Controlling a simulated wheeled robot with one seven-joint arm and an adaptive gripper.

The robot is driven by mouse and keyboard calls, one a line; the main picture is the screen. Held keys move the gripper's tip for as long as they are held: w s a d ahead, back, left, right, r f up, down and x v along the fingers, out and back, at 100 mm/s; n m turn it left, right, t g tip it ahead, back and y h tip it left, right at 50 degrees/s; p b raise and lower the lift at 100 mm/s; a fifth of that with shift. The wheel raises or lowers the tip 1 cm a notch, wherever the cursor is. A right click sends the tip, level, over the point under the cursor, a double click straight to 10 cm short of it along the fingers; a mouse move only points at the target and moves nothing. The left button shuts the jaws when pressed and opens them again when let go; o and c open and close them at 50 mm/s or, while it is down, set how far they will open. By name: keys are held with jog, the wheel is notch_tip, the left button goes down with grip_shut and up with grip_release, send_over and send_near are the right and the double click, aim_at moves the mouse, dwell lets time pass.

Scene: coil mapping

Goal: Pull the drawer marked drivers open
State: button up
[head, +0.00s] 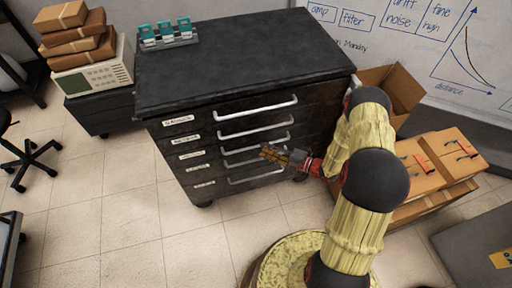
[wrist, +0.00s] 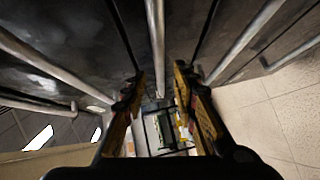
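The black cabinet (head: 228,155) has several closed drawers with silver bar handles. White labels (head: 190,155) sit at the left of the drawer fronts, too small to read, so I cannot tell which is marked drivers. My gripper (head: 270,153) is at the lower drawers, right of their middle, and hides part of a lower handle. In the wrist view my gripper (wrist: 160,88) is open, its two fingers apart. A handle bar (wrist: 155,45) lines up with the gap between them; I cannot tell whether they touch it.
Teal-topped items in a rack (head: 166,33) stand on the cabinet top. Cardboard boxes (head: 435,165) stand to the right, beside my arm. A wheeled chair (head: 28,160) is at the left. The tiled floor (head: 130,235) in front of the cabinet is clear.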

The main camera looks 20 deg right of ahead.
aim_at(256, 146)
jog(key=shift+b+x, duration=0.7)
jog(key=shift+x, duration=2)
jog(key=c, duration=0.3)
jog(key=c, duration=0.4)
grip_shut()
